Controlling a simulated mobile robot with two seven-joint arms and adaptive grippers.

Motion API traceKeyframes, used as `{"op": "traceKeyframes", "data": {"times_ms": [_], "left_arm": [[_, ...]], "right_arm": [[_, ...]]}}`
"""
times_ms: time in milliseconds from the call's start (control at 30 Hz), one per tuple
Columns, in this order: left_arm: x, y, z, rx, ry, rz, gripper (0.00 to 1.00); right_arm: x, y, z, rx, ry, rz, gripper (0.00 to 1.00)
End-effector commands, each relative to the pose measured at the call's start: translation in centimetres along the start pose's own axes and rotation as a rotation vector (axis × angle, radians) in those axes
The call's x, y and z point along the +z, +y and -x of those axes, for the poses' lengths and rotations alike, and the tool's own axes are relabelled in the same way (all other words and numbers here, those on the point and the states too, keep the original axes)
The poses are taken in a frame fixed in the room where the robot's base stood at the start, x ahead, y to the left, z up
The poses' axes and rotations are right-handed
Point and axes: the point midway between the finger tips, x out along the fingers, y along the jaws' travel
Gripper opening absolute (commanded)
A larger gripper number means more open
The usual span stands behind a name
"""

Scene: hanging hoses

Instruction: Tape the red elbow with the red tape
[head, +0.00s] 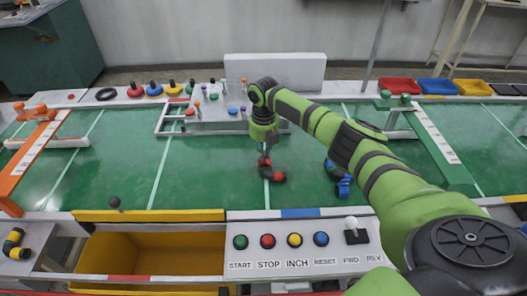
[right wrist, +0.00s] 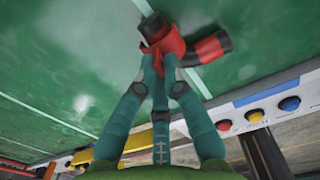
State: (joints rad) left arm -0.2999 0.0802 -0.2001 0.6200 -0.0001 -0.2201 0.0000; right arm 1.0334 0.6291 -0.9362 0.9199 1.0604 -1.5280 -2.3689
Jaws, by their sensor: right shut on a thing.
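The red elbow (head: 278,177) is a short bent pipe with dark ends, at the middle of the green work surface. My right gripper (head: 265,158) points down and is shut on it. In the right wrist view the fingertips (right wrist: 159,72) press against the red elbow (right wrist: 207,48), whose dark-ended arm points right. I cannot tell whether the elbow touches the surface. My left gripper is not in view.
A blue elbow (head: 340,183) lies right of the red one, partly behind my arm. A yellow elbow (head: 14,243) is at the far left. A yellow bin (head: 150,216) and button panel (head: 297,262) line the front. The green surface at left is mostly clear.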

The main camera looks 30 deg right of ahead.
Motion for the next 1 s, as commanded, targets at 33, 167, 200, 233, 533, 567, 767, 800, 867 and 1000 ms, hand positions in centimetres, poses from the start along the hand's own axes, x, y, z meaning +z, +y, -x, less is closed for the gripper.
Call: {"op": "traceKeyframes", "data": {"times_ms": [33, 167, 200, 233, 533, 567, 767, 800, 867, 1000], "left_arm": [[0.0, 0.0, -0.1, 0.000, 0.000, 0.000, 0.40], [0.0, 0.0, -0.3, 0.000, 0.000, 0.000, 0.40], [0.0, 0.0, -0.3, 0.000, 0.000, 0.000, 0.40], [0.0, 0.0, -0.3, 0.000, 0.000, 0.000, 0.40], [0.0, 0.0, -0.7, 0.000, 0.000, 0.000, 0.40], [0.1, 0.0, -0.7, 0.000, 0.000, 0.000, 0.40], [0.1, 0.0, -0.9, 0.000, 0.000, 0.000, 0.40], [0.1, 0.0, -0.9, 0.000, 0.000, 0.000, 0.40], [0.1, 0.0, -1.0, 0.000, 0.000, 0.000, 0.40], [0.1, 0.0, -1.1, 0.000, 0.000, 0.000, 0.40]], "right_arm": [[0.0, 0.0, -0.2, 0.000, 0.000, 0.000, 0.00], [0.0, 0.0, -0.4, 0.000, 0.000, 0.000, 0.00], [0.0, 0.0, -0.4, 0.000, 0.000, 0.000, 0.00], [0.0, 0.0, -0.5, 0.000, 0.000, 0.000, 0.00], [0.0, 0.0, -0.9, 0.000, 0.000, 0.000, 0.00], [0.0, 0.0, -1.0, 0.000, 0.000, 0.000, 0.00], [0.0, 0.0, -1.3, 0.000, 0.000, 0.000, 0.00], [0.0, 0.0, -1.3, 0.000, 0.000, 0.000, 0.00], [0.0, 0.0, -1.4, 0.000, 0.000, 0.000, 0.00], [0.0, 0.0, -1.6, 0.000, 0.000, 0.000, 0.00]]}}
